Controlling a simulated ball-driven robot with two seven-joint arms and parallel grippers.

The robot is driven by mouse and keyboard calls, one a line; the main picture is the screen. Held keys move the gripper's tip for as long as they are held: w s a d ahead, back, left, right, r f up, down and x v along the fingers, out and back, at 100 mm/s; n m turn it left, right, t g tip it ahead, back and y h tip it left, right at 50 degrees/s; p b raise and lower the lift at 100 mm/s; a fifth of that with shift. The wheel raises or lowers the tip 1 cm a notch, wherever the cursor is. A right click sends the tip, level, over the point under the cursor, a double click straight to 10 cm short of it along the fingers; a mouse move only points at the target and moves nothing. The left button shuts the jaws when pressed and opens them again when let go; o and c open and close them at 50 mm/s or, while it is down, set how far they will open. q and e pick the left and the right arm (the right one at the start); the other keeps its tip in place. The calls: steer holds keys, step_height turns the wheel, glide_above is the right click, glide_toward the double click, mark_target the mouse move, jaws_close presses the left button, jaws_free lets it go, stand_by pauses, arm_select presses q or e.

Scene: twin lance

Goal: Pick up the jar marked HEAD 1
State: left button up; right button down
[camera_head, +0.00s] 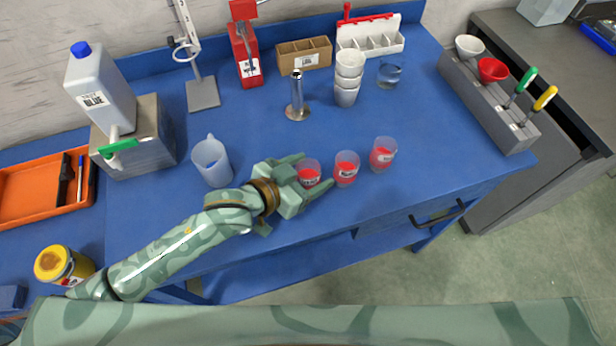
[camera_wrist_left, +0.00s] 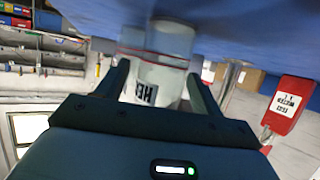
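Three clear jars with red contents stand in a row near the front of the blue bench: a left jar (camera_head: 309,173), a middle jar (camera_head: 346,168) and a right jar (camera_head: 383,154). Their labels are too small to read in the head view. My left gripper (camera_head: 307,174) is low at the bench with its fingers on either side of the left jar, and it looks open. In the left wrist view a jar (camera_wrist_left: 165,75) stands between the fingers (camera_wrist_left: 158,74); its label shows only letters like "HE", the rest hidden. My right gripper is not in view.
A translucent beaker (camera_head: 212,162) stands left of my left gripper. A metal cylinder on a stand (camera_head: 297,103), stacked white cups (camera_head: 348,78) and a glass dish (camera_head: 389,75) stand behind the jars. The bench between these and the jars is clear. A grey rack (camera_head: 490,100) is at right.

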arm_select(q)
steer(key=c, duration=0.9)
